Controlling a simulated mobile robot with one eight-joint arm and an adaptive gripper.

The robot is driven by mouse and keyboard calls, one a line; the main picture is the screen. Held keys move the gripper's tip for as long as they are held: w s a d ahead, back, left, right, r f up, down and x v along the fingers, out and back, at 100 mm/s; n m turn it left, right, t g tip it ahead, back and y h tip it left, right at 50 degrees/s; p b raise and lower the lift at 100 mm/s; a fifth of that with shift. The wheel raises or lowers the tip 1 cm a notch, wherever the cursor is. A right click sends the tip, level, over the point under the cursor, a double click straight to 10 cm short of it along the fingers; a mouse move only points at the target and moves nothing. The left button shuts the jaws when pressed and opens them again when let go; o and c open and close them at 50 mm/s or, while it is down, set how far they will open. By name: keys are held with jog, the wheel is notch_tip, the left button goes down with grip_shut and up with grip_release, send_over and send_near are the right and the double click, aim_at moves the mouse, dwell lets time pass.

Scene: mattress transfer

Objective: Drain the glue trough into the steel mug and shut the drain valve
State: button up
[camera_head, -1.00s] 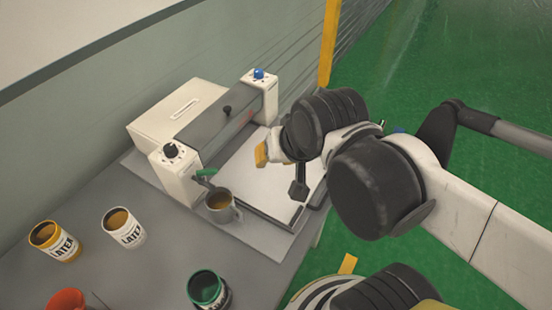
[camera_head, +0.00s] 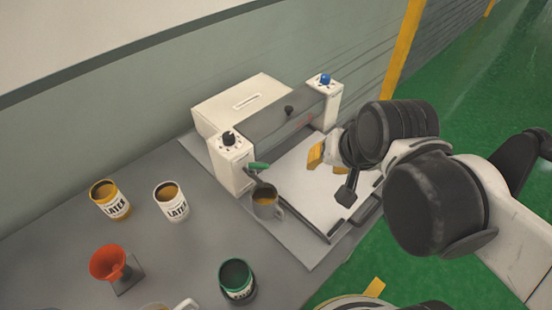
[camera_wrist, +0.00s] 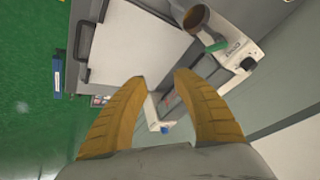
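The steel mug (camera_head: 264,209) stands below the drain at the near-left end of the glue machine, with brown liquid inside. The green valve handle (camera_head: 260,166) sits just above it on the side of the near white post (camera_head: 231,163). The trough lies along the grey bar between the posts; its inside cannot be made out. My gripper (camera_head: 316,153) is over the machine's white bed, right of the mug and handle and apart from both. In the wrist view its yellow fingers (camera_wrist: 161,77) are spread and empty. The mug (camera_wrist: 197,17) and green handle (camera_wrist: 216,46) show there beyond the fingertips.
Yellow (camera_head: 110,200) and white (camera_head: 172,203) latex cans stand left of the machine. A red funnel (camera_head: 108,263) and a green can (camera_head: 236,281) are nearer. A white mug is partly cut off at the bottom edge. Bare table lies between them.

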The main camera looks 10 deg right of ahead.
aim_at(263, 165)
jog(key=w+a+r+m+g+y+p, duration=0.2)
jog(key=w+a+m+g+y+p, duration=0.45)
jog(key=m, duration=1.05)
jog(key=w+a+f+h, duration=0.1)
jog(key=f, duration=0.2)
jog(key=w+a+f+t+b, duration=0.1)
jog(key=a+f, duration=0.1)
jog(key=f, duration=0.2)
jog(key=w+a+f+h, duration=0.1)
jog(key=a+f, duration=0.1)
jog(key=f, duration=0.1)
jog(key=shift+a+f+h, duration=0.2)
jog(key=shift+h, duration=0.15)
grip_shut()
